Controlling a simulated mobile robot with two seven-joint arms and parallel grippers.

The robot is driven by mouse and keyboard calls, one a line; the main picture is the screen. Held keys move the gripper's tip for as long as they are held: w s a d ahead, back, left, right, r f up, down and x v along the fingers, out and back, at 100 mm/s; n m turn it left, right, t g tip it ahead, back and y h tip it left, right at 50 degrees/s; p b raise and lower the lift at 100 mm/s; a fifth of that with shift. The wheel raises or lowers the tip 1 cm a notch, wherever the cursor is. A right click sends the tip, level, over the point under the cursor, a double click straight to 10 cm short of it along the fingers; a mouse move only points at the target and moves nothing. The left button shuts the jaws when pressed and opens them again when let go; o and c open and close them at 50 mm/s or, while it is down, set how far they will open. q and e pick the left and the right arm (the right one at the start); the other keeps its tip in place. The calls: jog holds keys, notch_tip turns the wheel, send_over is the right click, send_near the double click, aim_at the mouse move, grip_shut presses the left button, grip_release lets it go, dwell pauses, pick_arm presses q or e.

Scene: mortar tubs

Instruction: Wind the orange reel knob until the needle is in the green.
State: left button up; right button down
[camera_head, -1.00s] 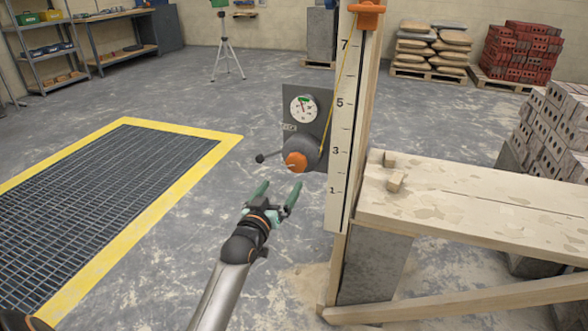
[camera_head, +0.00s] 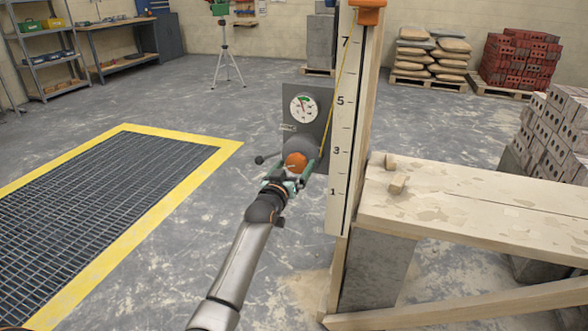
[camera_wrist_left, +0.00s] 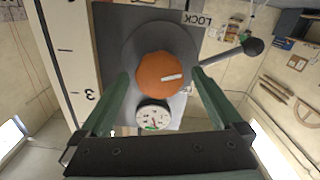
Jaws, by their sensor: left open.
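The orange reel knob (camera_head: 296,162) sits on the front of a grey reel on a dark plate (camera_head: 289,96). In the left wrist view the knob (camera_wrist_left: 165,78) is faceted, with a pale mark on its face. My left gripper (camera_head: 293,169) is open, its green fingers on either side of the knob; I cannot tell whether they touch it. The round white gauge (camera_head: 303,109) is above the knob and has a green zone near its top. Its needle is too small to read surely. The gauge also shows in the left wrist view (camera_wrist_left: 153,116). My right gripper is not in view.
A lever with a black ball (camera_head: 259,160) sticks out beside the reel, near the word LOCK. A yellow cord (camera_head: 337,90) runs up along the numbered board (camera_head: 343,130). A plank bench (camera_head: 480,205) stands on the right. The floor left of my arm is open around the grating.

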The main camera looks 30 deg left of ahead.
pick_arm(q)
jog(key=c, duration=1.3)
